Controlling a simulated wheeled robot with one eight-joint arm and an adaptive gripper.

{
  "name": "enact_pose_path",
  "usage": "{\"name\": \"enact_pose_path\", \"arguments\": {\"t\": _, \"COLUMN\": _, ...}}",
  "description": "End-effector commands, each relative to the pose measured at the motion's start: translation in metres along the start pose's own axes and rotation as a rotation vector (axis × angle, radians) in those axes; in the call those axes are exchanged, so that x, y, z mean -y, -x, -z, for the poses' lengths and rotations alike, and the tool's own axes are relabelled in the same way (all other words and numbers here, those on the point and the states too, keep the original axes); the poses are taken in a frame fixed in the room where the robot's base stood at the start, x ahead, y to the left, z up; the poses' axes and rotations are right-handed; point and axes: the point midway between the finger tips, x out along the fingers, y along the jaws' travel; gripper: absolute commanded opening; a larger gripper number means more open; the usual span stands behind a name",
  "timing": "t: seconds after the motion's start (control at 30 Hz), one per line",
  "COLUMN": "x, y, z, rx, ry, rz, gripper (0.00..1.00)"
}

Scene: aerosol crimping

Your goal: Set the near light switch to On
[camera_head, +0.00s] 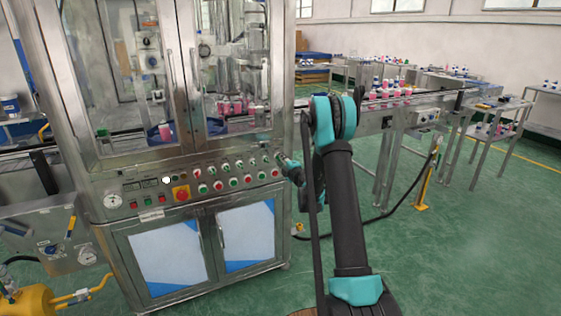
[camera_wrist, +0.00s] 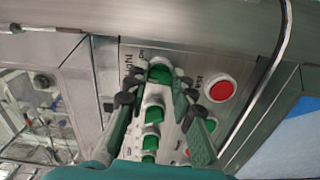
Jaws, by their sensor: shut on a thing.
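The light switch is a green rotary knob (camera_wrist: 159,73) at the top of a row on the panel in the wrist view. Lettering beside it seems to read "Light". My gripper (camera_wrist: 160,84) has its dark fingertips on both sides of this knob and is shut on it. The knob's exact angle is hard to tell, as the fingers partly cover its surroundings. In the head view, my gripper (camera_head: 282,158) is at the right end of the control panel (camera_head: 152,214), and the knob is hidden there.
A red button (camera_wrist: 221,90) sits right of the knob, close to my right finger. More green knobs (camera_wrist: 153,113) run below it between the fingers. A metal handle bar (camera_wrist: 281,45) stands out at the right. In the head view, a red emergency button (camera_head: 181,193) is further left.

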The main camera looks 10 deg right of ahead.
Motion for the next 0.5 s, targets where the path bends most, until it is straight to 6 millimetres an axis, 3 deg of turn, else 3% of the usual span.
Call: {"name": "enact_pose_path", "arguments": {"t": 0.5, "x": 0.0007, "y": 0.0013, "z": -0.0008, "rx": 0.002, "ry": -0.364, "rz": 0.0, "gripper": 0.0}}
